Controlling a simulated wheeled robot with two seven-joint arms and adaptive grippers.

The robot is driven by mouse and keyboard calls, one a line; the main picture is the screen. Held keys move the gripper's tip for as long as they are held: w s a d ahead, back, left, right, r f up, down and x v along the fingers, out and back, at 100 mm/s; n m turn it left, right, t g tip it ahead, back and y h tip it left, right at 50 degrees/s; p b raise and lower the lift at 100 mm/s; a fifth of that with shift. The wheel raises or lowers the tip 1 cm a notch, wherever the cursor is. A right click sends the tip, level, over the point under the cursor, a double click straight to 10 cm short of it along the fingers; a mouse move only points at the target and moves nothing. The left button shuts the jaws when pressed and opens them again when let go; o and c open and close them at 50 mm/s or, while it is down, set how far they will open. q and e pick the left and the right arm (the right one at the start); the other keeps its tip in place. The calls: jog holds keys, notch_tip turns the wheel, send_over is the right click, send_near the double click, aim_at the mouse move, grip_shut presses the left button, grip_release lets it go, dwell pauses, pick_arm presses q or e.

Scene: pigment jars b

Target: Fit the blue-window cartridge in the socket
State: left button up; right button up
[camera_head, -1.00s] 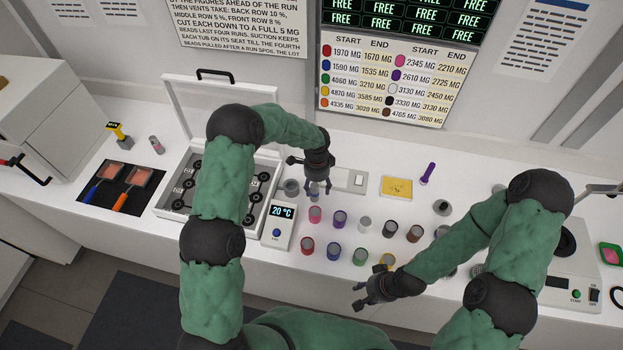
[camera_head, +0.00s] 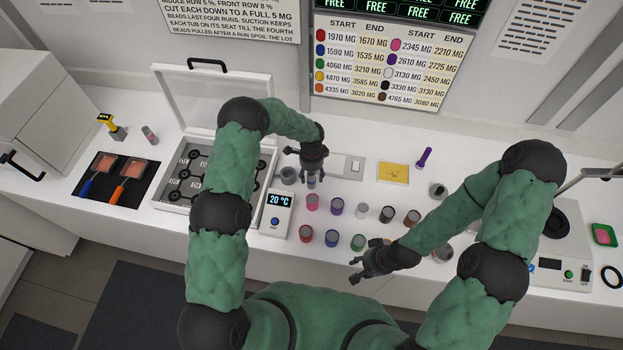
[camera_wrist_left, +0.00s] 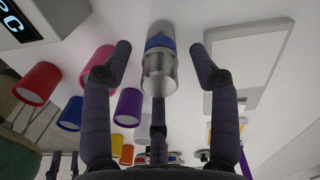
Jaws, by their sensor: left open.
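The blue-window cartridge (camera_wrist_left: 160,68) is a silvery cylinder with a blue band. In the left wrist view it lies between the spread fingers of my left gripper (camera_wrist_left: 160,54), with a gap on each side. In the head view the cartridge (camera_head: 311,183) stands on the bench below my left gripper (camera_head: 311,171), partly hidden by it. My right gripper (camera_head: 357,270) hangs at the bench's front edge, open and empty.
Several coloured jars (camera_head: 337,207) stand in rows in front of the cartridge. A temperature display box (camera_head: 275,213) and an open-lidded case (camera_head: 175,205) are to the left. A flat white panel (camera_head: 350,166) lies behind. A second cartridge (camera_head: 149,135) stands far left.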

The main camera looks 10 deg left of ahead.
pick_arm(q)
jog(key=shift+f, duration=1.5)
jog(key=shift+c, duration=0.3)
grip_shut()
